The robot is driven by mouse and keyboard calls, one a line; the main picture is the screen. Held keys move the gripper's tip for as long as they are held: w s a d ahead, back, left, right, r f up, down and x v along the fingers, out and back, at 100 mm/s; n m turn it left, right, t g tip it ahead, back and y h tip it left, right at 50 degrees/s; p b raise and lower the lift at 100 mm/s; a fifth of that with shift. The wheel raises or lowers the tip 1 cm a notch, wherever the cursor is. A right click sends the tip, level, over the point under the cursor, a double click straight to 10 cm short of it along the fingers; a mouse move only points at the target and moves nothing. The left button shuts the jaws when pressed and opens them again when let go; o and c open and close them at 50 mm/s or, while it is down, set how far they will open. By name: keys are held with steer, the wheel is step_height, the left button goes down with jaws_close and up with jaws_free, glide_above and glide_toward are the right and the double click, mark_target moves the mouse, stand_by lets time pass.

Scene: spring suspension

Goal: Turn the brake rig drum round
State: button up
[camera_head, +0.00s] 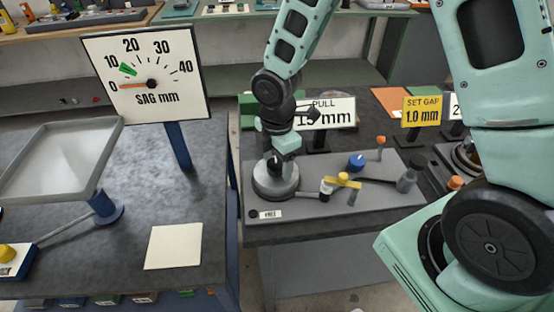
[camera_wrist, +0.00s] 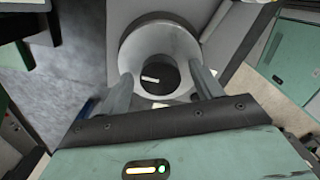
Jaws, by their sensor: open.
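The brake rig drum (camera_head: 275,186) is a round grey cylinder at the left end of the grey rig plate (camera_head: 310,205). My gripper (camera_head: 277,163) points down just above the drum. In the wrist view the drum (camera_wrist: 140,40) shows as a pale grey ring with a dark hub (camera_wrist: 158,76) bearing a white mark. My open gripper (camera_wrist: 164,82) has one finger on each side of the hub. I cannot tell whether either finger touches the drum. A small label (camera_head: 270,214), apparently reading FREE, is on the plate in front of the drum.
A yellow-topped part (camera_head: 343,182), a blue knob (camera_head: 356,162) and an orange-topped post (camera_head: 380,142) stand right of the drum. A PULL sign (camera_head: 325,113) is behind. A SAG mm dial (camera_head: 148,75) and a blank card (camera_head: 173,246) are on the left bench.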

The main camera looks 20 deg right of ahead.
steer(key=c, duration=1)
steer(key=m, duration=0.4)
steer(key=shift+m+b, duration=0.3)
steer(key=shift+m, duration=0.1)
steer(key=m, duration=0.5)
steer(key=shift+b, duration=0.3)
steer(key=m, duration=0.5)
steer(key=shift+a, duration=0.1)
steer(key=m, duration=0.4)
steer(key=shift+r+m, duration=0.1)
steer(key=shift+m, duration=0.3)
